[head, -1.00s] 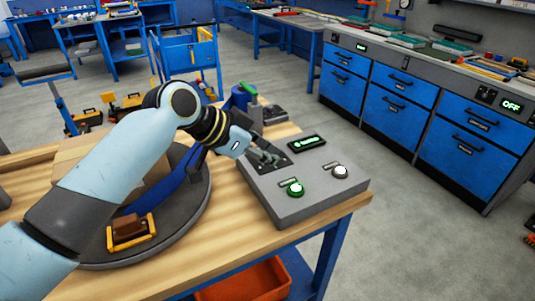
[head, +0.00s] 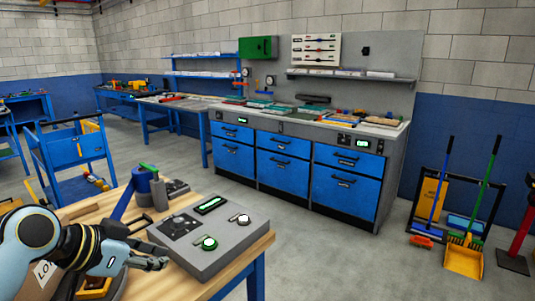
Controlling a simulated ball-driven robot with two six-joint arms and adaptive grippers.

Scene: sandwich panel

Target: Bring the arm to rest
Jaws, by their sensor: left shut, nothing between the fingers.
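My left arm comes in from the lower left over the wooden table. Its gripper (head: 157,264) is shut and empty, just left of the grey control panel (head: 205,262). The panel has a green-lit button (head: 209,243), a white-topped button (head: 243,220) and a small dark display (head: 212,204). A dark plate (head: 180,226) lies on the panel's left part, with no gripper on it. My right gripper is not in view.
A blue cart (head: 76,158) stands at the left. A blue drawer bench (head: 284,181) lines the back wall. Brooms and a yellow dustpan (head: 464,262) stand at the right. The floor between is clear.

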